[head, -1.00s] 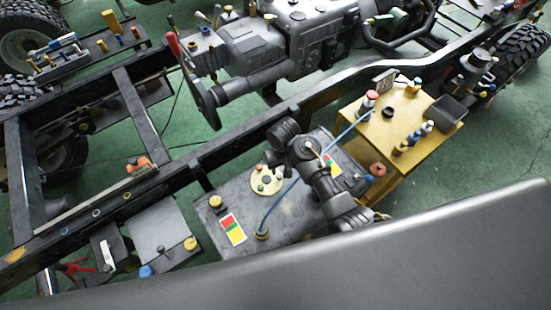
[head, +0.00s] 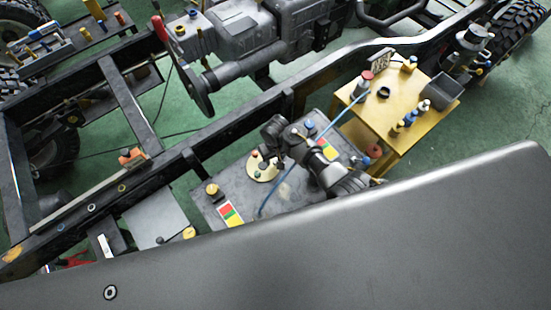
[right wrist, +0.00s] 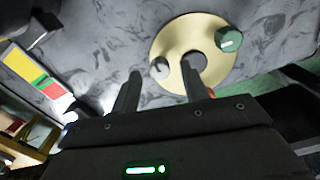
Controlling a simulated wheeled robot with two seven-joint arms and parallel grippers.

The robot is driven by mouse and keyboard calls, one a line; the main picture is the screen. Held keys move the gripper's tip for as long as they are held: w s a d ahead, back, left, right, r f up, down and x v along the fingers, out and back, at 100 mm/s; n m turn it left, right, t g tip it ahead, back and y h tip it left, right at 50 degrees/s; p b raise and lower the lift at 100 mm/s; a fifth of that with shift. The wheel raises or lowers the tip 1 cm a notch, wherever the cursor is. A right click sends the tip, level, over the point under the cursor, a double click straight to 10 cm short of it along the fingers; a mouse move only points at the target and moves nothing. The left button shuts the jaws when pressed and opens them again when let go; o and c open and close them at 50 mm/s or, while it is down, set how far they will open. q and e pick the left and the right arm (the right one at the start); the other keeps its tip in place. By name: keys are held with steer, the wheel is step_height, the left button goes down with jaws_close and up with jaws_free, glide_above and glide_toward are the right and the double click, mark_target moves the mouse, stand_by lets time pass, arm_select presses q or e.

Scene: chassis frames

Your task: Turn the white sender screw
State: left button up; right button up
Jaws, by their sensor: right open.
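A round cream plate (head: 261,171) sits on the grey tank (head: 290,193) beside the chassis rail. In the right wrist view the cream plate (right wrist: 178,42) carries a small whitish screw (right wrist: 160,68), a green knob (right wrist: 229,40) and a dark centre hole. Something orange shows partly behind one finger. My right gripper (right wrist: 160,82) is open and points at the plate; the whitish screw appears between its fingers in the picture. I cannot tell whether the fingers touch it. In the head view my right arm comes over the tank from the right. My left gripper is not in view.
A yellow cabinet (head: 385,115) with bottles and a dark tray (head: 441,91) stands to the right of the tank. A blue hose (head: 337,126) rises from the tank near my arm. The dark chassis rail (head: 221,137) runs behind. A red-yellow-green label (head: 230,214) lies left on the tank.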

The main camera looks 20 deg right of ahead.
steer(key=shift+f, duration=0.5)
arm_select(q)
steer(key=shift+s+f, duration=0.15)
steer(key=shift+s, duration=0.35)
arm_select(e)
jaws_close()
